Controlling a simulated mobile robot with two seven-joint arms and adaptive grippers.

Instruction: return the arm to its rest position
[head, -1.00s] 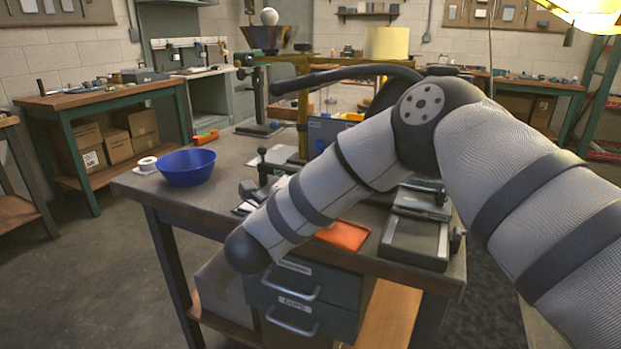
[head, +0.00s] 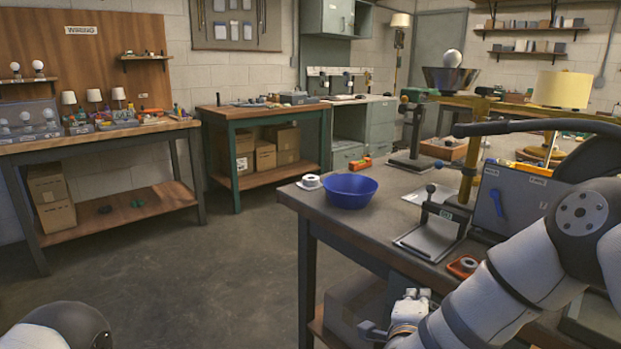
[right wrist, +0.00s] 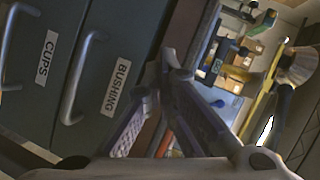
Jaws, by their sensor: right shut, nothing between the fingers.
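My right arm (head: 520,270) comes in from the right, in front of the dark workbench. Its right gripper (head: 412,296) is beside the bench's front, below the top's edge. In the right wrist view its fingers (right wrist: 165,85) are shut with nothing between them. My left gripper is out of view; only a rounded part of my own body shows at the lower left.
The workbench (head: 330,203) holds a blue bowl (head: 350,190), a white roll (head: 308,182), a metal stand (head: 435,228) and a grey box with a blue handle (head: 515,200). A green-framed bench (head: 235,113) and a wiring bench (head: 100,140) stand behind. Floor left of the workbench is clear.

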